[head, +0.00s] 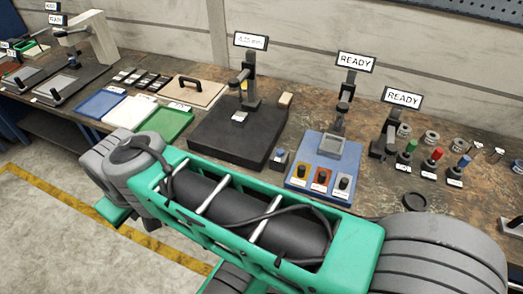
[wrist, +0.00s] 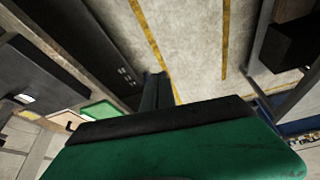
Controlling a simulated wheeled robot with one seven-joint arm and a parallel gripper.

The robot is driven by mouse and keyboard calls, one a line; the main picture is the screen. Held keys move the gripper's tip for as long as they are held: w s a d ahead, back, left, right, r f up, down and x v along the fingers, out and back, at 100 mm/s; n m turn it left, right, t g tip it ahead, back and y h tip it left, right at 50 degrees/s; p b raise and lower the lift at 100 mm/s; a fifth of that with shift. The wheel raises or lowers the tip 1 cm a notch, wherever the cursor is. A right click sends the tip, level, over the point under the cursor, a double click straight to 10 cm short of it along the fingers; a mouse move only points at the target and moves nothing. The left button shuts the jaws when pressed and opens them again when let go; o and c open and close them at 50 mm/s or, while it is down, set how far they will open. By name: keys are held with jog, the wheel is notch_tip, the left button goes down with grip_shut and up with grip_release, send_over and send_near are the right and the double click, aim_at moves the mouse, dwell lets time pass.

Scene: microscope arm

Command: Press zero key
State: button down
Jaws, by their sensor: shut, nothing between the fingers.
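A small blue-grey box with a dark top (head: 280,157) stands at the right of a black gauge base (head: 222,143) in the head view; it may be the zero key, but its label is too small to read. A gauge stand with a small display (head: 251,40) rises from the base. In the wrist view, my gripper (wrist: 156,80) shows as dark fingers, shut and empty, beyond a green housing. The head view does not show my gripper, so its distance from the box cannot be told.
A blue device (head: 302,188) with yellow, red and grey keys stands right of the box. Coloured trays (head: 165,124) lie left of the base. Knobs (head: 435,166) stand farther right. My green arm crosses the foreground, hiding the bench's front edge.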

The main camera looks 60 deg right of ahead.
jog(key=shift+d, duration=0.1)
jog(key=w+d+h+p, duration=0.15)
jog(key=w+d, duration=0.35)
jog(key=d, duration=0.6)
jog(key=n+g+h+p, duration=0.3)
jog(key=n+g+h, duration=0.3)
jog(key=g+h, duration=0.1)
send_over(278, 152)
notch_tip(278, 152, down, 7)
jog(key=shift+f, duration=0.1)
notch_tip(278, 152, down, 8)
jog(key=b, duration=0.7)
jog(key=shift+f+b, duration=0.3)
jog(key=shift+f, duration=0.05)
